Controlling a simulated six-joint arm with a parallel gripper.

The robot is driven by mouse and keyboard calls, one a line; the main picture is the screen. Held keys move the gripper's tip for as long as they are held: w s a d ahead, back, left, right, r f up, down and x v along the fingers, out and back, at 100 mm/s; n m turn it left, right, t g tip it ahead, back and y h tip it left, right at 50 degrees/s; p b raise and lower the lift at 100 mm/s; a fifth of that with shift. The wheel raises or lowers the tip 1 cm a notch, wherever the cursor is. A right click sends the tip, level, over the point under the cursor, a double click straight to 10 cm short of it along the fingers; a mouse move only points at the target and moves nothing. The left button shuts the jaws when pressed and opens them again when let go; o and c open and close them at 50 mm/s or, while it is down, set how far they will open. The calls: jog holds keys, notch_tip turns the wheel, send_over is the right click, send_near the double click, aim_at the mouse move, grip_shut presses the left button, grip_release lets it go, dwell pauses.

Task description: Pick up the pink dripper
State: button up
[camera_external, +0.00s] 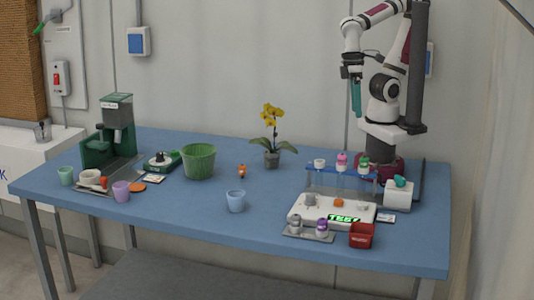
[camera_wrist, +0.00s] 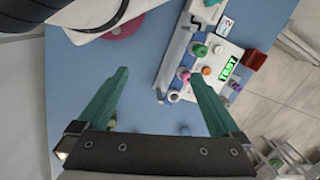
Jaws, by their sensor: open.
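The pink dripper (camera_external: 342,159) stands in the blue rack (camera_external: 312,181) at the right of the table, between a white-topped one (camera_external: 320,163) and a green-topped one (camera_external: 364,160). In the wrist view the pink dripper (camera_wrist: 185,77) shows from above, close by the tip of the right finger. My gripper (camera_external: 356,113) hangs high above the table behind the rack, its teal fingers pointing down.
In front of the rack are a white device (camera_external: 300,211) with a green "TEST" display, a red box (camera_external: 361,235) and a metal tray (camera_external: 290,235). A yellow orchid (camera_external: 271,115) stands left of the rack. A light blue cup (camera_external: 236,201) stands mid-table with bare surface around it.

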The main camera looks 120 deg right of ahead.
jog(key=shift+s+d+f, duration=0.1)
jog(key=shift+s+f, duration=0.3)
jog(key=shift+f, duration=0.2)
jog(key=c, duration=0.5)
jog(key=a+f+n+t+h, duration=0.35)
jog(key=a+n+h, duration=0.4)
jog(key=n, duration=0.85)
jog(key=a+f+n+t+h, duration=0.2)
jog(key=a+n+t+h, duration=0.3)
jog(key=a+n, duration=0.75)
jog(key=w+d+f, duration=0.2)
jog(key=w+d, duration=0.1)
jog(key=d, duration=0.2)
jog(key=w+d+f+n, duration=0.1)
jog(key=w+d+f, duration=0.1)
jog(key=w+d, duration=0.1)
jog(key=w+d+f+n, duration=0.1)
jog(key=w+d+f, duration=0.1)
jog(key=d, duration=0.4)
jog(key=shift+w+d+f+n, duration=0.25)
jog(key=shift+w+d+f, duration=0.05)
jog(key=shift+w+f, duration=0.1)
